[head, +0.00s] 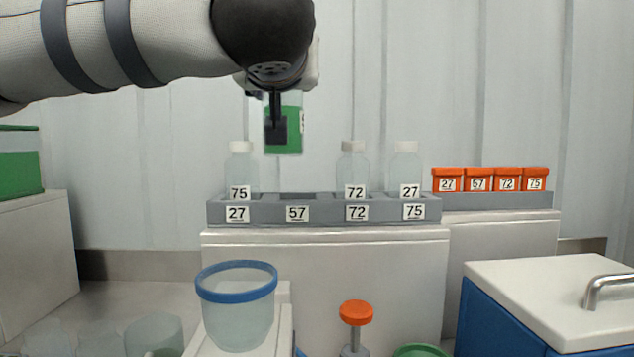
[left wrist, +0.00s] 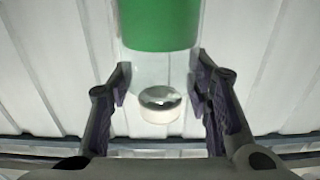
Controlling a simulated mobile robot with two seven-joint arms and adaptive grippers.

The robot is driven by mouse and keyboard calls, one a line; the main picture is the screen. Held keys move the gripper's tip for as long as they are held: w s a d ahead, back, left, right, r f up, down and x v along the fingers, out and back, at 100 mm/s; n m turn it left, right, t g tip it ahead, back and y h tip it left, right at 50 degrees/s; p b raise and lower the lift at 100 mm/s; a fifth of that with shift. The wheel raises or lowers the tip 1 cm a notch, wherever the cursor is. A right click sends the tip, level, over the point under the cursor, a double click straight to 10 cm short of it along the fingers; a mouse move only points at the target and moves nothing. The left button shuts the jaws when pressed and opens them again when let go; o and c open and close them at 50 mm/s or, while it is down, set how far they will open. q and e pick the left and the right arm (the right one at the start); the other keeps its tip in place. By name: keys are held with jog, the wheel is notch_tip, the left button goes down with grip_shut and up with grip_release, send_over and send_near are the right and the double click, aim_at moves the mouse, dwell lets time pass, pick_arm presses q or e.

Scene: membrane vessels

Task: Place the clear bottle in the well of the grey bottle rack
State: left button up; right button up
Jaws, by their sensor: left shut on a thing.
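My left gripper (head: 277,132) is shut on a clear bottle (head: 291,142) with green contents low in it. It holds the bottle upright in the air above the grey bottle rack (head: 325,214). In the left wrist view the fingers (left wrist: 160,92) sit on either side of the same bottle (left wrist: 160,25), near its white cap. A label shows only partly at its right edge. The rack's front labels read 27, 57, 72 and 75. The 57 well holds no bottle. Bottles marked 75 (head: 240,172), 72 (head: 352,170) and 27 (head: 405,170) stand in the others.
The rack stands on a white block (head: 330,270). In front are a blue-rimmed cup (head: 236,315), an orange-topped knob (head: 356,312) and a blue box with a white lid (head: 545,290). A green container (head: 18,165) is far left.

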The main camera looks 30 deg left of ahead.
aim_at(296, 152)
pick_arm(q)
jog(key=w+a+f+b, duration=0.2)
jog(key=w+a+f, duration=0.1)
jog(key=w+f, duration=0.5)
notch_tip(296, 152, down, 3)
jog(key=shift+w, duration=0.4)
jog(key=o, duration=1.3)
jog(key=shift+a+f, duration=0.1)
pick_arm(e)
jog(key=shift+g, duration=0.7)
jog(key=s+f, duration=0.3)
jog(key=shift+s, duration=0.1)
pick_arm(q)
jog(key=v, duration=0.3)
jog(key=r+p+v, duration=0.1)
jog(key=v, duration=0.3)
jog(key=shift+s+r, duration=0.2)
jog(key=shift+s, duration=0.05)
jog(key=s+d, duration=0.1)
jog(key=s, duration=0.1)
jog(key=s+d+f+p, duration=0.1)
jog(key=shift+s+d+f, duration=0.1)
jog(key=shift+s+d, duration=0.25)
jog(key=shift+s, duration=0.05)
pick_arm(e)
jog(key=shift+t, duration=0.7)
jog(key=w+r, duration=0.3)
jog(key=shift+w, duration=0.1)
